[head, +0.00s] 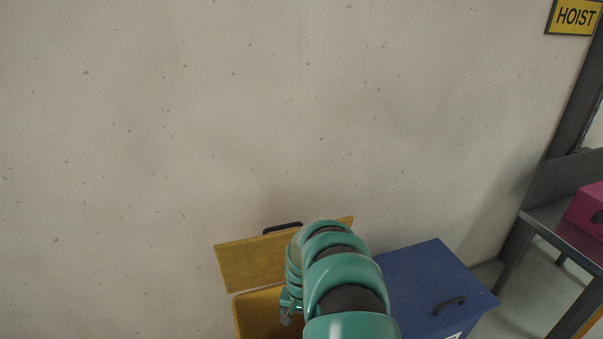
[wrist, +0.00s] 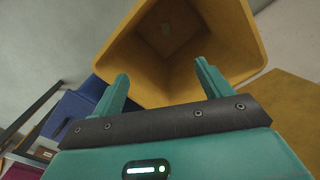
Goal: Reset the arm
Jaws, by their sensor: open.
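My gripper (wrist: 160,88) shows in the wrist view with its two teal fingers apart and nothing between them. The bin's lid (head: 250,266) with a black handle stands raised against the wall.
A blue bin (head: 425,283) with a shut lid and black handle stands right of the yellow one. Farther right is a grey metal table (head: 546,222) with a magenta box (head: 587,212). A concrete wall (head: 180,120) is behind, with a yellow HOIST sign (head: 574,17).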

